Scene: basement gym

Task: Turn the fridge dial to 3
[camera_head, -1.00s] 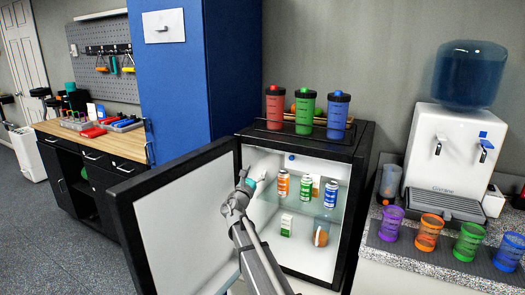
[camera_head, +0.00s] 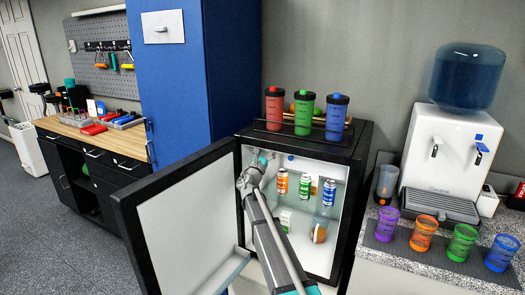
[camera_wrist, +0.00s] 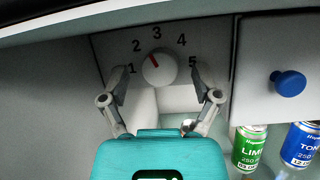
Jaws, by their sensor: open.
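The fridge dial (camera_wrist: 160,70) is a round white knob on a grey panel marked 1 to 5 inside the fridge. Its red mark points up and slightly left, between 2 and 3. My gripper (camera_wrist: 158,78) is open, with one finger on each side of the dial; the fingers look apart from it. The left finger is near the 1 and the right finger near the 5. In the head view my gripper (camera_head: 260,161) is in the upper left of the open fridge (camera_head: 362,165), where it hides the dial.
The fridge door (camera_head: 185,225) stands open on the left. A blue knob (camera_wrist: 289,83) is on a panel right of the dial. A green can (camera_wrist: 248,148) and a blue can (camera_wrist: 302,146) stand below it. Shakers (camera_head: 305,113) stand on the fridge top.

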